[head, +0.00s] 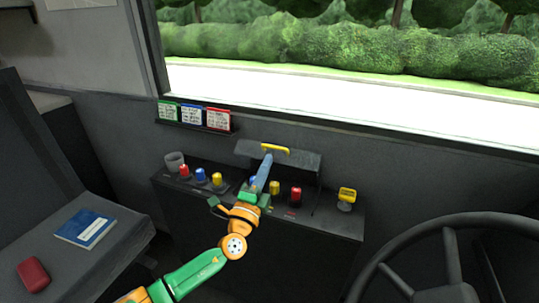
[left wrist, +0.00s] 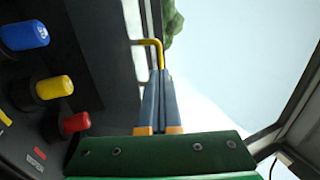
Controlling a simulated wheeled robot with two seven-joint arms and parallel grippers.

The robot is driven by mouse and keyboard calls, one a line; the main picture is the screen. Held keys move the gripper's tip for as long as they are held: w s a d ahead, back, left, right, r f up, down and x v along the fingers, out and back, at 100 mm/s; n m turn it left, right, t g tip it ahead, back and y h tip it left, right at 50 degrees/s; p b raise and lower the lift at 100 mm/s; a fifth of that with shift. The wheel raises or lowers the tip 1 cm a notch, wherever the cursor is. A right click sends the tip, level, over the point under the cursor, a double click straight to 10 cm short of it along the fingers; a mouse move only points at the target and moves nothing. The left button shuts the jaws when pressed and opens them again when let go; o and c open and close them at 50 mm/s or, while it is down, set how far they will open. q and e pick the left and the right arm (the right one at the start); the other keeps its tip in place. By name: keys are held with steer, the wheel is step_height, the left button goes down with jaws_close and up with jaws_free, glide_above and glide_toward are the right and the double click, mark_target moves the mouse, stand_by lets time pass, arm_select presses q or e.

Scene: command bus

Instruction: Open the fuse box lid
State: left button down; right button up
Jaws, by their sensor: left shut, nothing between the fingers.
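The fuse box lid (head: 300,160) is a dark plate raised at a steep tilt at the back of the console, with coloured fuses showing in front of and below it. Its yellow handle (head: 275,149) is on the upper part. In the left wrist view the handle (left wrist: 152,43) shows as a bent bar beside the dark lid (left wrist: 102,55). My left gripper (head: 268,156) reaches up in front of the lid to the handle. Its blue-grey fingers (left wrist: 160,74) are shut and empty, tips at or very near the handle; contact cannot be told. My right gripper is not in view.
The console (head: 325,225) carries a grey cup (head: 174,162), several coloured fuses, and a yellow-topped knob (head: 347,195) at right. A steering wheel (head: 450,255) is at lower right. A seat at left holds a blue book (head: 85,228) and red case (head: 33,274).

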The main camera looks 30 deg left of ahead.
arm_select(q)
steer(key=x, duration=0.2)
steer(key=shift+w, duration=0.3)
steer(key=shift+r, duration=0.1)
